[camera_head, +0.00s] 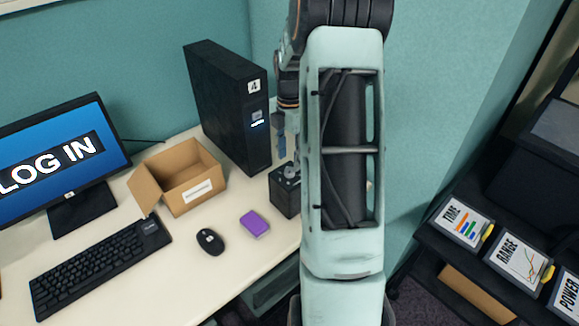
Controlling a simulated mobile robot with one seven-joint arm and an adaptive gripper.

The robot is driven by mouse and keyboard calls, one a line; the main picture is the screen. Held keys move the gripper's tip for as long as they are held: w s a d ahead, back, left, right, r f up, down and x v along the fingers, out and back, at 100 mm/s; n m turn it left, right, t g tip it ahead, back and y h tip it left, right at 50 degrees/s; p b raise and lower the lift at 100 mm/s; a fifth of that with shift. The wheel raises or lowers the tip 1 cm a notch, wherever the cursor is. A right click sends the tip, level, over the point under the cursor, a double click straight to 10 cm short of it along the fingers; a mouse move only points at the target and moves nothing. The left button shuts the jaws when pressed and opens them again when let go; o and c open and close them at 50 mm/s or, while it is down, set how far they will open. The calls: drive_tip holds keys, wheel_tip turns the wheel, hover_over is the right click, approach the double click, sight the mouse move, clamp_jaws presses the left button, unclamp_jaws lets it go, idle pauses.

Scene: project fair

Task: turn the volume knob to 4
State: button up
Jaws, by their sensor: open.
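A small dark box (284,196) stands at the right end of the desk, and its right side is hidden behind my arm. A small grey knob (291,171) shows on its top, but its setting is too small to read. My gripper (280,148) points down just above the box, beside the black computer tower, and is partly hidden by my arm. It is open, and I see nothing held in it. I cannot tell whether a finger touches the knob.
The black tower (232,105) stands close left of my gripper. An open cardboard box (185,180), purple block (254,223), mouse (210,241), keyboard (98,268) and monitor (55,160) occupy the desk (180,290). A dark shelf (440,250) with labelled cases stands right.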

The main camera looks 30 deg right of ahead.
sight(290, 170)
drive_tip(key=shift+f, duration=2.2)
drive_tip(key=shift+c, duration=0.3)
clamp_jaws()
